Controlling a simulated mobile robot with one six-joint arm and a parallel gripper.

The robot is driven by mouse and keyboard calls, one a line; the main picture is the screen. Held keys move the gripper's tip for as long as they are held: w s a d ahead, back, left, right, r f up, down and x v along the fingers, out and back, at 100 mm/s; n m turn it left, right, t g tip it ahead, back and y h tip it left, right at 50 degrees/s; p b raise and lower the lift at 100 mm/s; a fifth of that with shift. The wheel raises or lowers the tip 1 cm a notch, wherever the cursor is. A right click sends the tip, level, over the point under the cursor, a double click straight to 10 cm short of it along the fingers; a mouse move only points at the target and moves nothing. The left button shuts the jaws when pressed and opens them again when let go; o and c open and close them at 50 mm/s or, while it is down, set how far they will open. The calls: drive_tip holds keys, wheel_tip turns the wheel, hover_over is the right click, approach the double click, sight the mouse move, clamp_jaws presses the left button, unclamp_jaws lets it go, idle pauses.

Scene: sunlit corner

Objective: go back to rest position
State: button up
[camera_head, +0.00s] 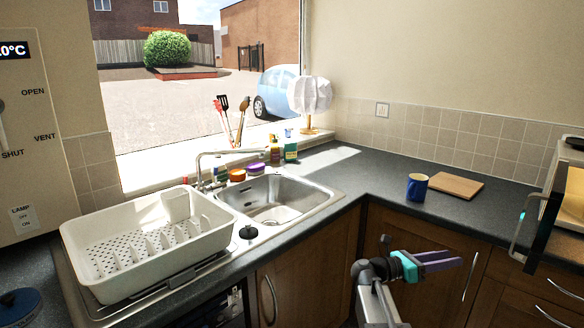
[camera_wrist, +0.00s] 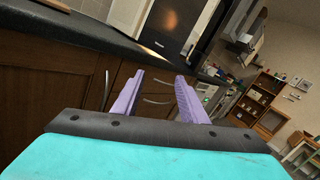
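My gripper (camera_head: 450,261) is in front of the lower cabinets at the right of the head view, below the countertop edge. Its two purple fingers point to the right. In the wrist view the gripper (camera_wrist: 158,95) has its fingers spread apart with nothing between them. A dark drawer front shows behind the gap. My gripper touches nothing that I can see.
A blue mug (camera_head: 417,187) and a wooden board (camera_head: 455,186) stand on the dark countertop (camera_head: 376,172) above my gripper. A white dish rack (camera_head: 148,240) and a steel sink (camera_head: 275,200) are to the left. An oven-like appliance (camera_head: 555,205) juts in at the far right.

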drive_tip(key=w+a+f+n+t+y+p, duration=0.1)
drive_tip(key=w+a+f+n+t+y, duration=0.2)
drive_tip(key=f+n, duration=0.35)
drive_tip(key=w+a+f+n+t+y, duration=0.2)
drive_tip(key=a+f+n+t, duration=0.3)
drive_tip(key=f+n+t, duration=0.15)
drive_tip(key=w+a+f+n+t+y+p, duration=0.1)
drive_tip(key=w+a+f+n+t+y, duration=0.2)
drive_tip(key=f+n, duration=0.35)
drive_tip(key=s+a+f+n+g+y, duration=0.1)
drive_tip(key=s+a+f+n+y, duration=0.3)
drive_tip(key=f, duration=0.3)
drive_tip(key=s+a+f+n+g+y, duration=0.1)
drive_tip(key=a+f+n+y, duration=0.1)
drive_tip(key=a+f+n, duration=0.4)
drive_tip(key=s+a+f+n+y, duration=0.3)
drive_tip(key=a+f+y, duration=0.1)
drive_tip(key=f, duration=0.4)
drive_tip(key=s+a+f+n+g+y, duration=0.1)
drive_tip(key=s+a+f+n+g, duration=0.25)
drive_tip(key=s+f, duration=0.5)
drive_tip(key=s+a+f+n+g+y, duration=0.2)
drive_tip(key=s+f+n+g, duration=0.3)
drive_tip(key=s, duration=0.6)
drive_tip(key=s+d+r+n+g+h, duration=0.1)
drive_tip(key=s+n+g, duration=0.7)
drive_tip(key=s, duration=1.2)
drive_tip(key=shift+s+d+r+g+h+p, duration=0.15)
drive_tip(key=shift+d+g+h+p, duration=0.3)
drive_tip(key=shift+d, duration=0.6)
